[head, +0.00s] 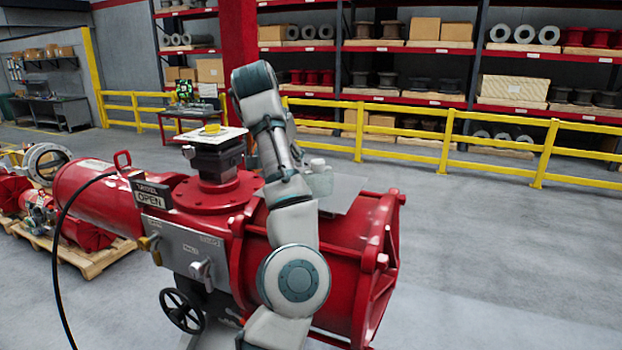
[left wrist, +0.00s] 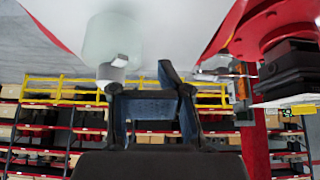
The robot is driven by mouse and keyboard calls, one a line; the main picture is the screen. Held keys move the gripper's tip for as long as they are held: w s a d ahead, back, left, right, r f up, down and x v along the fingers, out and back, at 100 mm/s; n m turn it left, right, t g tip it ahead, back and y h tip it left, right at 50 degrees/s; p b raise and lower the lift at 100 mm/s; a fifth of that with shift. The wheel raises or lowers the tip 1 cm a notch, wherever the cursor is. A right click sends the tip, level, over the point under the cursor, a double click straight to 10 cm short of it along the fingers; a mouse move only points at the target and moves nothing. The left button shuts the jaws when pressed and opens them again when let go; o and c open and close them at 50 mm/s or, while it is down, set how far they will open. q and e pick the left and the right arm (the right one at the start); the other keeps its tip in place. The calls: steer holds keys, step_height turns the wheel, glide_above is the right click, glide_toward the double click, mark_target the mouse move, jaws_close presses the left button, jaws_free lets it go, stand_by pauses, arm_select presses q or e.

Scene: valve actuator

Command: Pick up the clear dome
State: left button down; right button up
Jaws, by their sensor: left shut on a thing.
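The clear dome (head: 321,182) is a pale, see-through piece with a white knob on top. In the head view it stands on a grey plate on the red actuator, just right of my arm. In the left wrist view the dome (left wrist: 112,40) shows upside down at upper left, its white knob at the left fingertip. In the head view my own arm largely hides the fingers, and the exact contact is unclear. I cannot see whether the dome is lifted. My right gripper is not in view.
The red valve actuator (head: 340,238) fills the middle, with a black pedestal (head: 212,160) bearing a plate and yellow part left of my arm. A black cable (head: 57,255) hangs at left. Yellow railings (head: 450,143) and shelves stand behind. The floor at right is clear.

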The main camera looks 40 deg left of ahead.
arm_select(q)
steer(key=s+a+b, duration=0.1)
steer(key=s+a, duration=0.1)
steer(key=s, duration=0.4)
steer(key=shift+s+a+r+b, duration=0.2)
steer(key=shift+s+a+b, duration=0.05)
steer(key=shift+a+b, duration=0.15)
steer(key=c, duration=1.1)
jaws_free()
steer(key=shift+d, duration=0.2)
steer(key=shift+c, duration=0.2)
steer(key=o, duration=0.8)
steer(key=shift+d+r, duration=0.1)
steer(key=shift+d, duration=0.1)
steer(key=shift+c, duration=0.2)
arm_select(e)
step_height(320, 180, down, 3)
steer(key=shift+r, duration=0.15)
